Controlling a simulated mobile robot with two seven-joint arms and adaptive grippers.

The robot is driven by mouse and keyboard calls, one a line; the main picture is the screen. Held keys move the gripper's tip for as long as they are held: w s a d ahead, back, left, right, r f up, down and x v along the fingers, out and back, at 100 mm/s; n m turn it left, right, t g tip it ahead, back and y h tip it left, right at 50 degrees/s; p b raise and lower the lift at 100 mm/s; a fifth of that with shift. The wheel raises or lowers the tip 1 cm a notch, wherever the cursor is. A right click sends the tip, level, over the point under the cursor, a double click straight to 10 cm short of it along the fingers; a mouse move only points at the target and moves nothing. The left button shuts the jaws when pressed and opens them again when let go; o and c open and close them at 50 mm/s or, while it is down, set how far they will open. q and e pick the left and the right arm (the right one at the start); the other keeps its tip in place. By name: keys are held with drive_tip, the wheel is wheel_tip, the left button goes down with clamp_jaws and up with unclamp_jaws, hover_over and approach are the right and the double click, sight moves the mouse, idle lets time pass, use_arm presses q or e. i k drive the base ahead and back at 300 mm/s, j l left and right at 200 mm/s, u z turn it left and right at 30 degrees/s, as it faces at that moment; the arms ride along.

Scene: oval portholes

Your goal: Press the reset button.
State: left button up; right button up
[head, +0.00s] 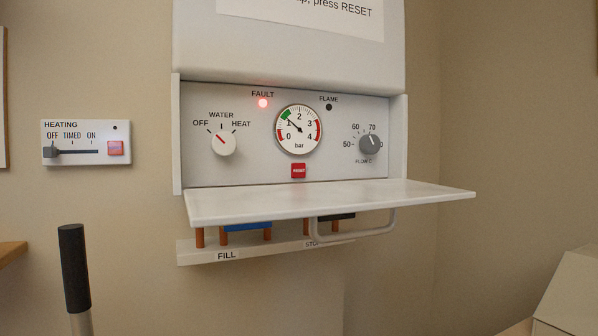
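The red RESET button (298,170) sits low in the middle of the boiler's control panel (240,165), below the pressure gauge (299,130). Nothing covers the button. The red FAULT lamp (262,103) is lit, and the FLAME lamp (328,107) is dark. The gauge needle points up-left, near 1 bar by the green band. The white front flap (330,200) is folded down and juts out below the panel. Neither of my grippers is in view.
A WATER knob (223,143) and a grey temperature knob (369,144) flank the gauge. FILL pipework with a blue handle (247,226) is under the flap. A heating control (86,142) is on the wall. A black-topped pole (73,268) stands front left.

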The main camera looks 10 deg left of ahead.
sight(298, 170)
drive_tip(key=k+j+z, duration=0.2)
drive_tip(key=k+z, duration=0.2)
drive_tip(key=k+j+z, duration=0.1)
drive_tip(key=k+z, duration=0.2)
drive_tip(key=z, duration=0.15)
drive_tip(key=k+z, duration=0.4)
drive_tip(key=i+l, duration=0.05)
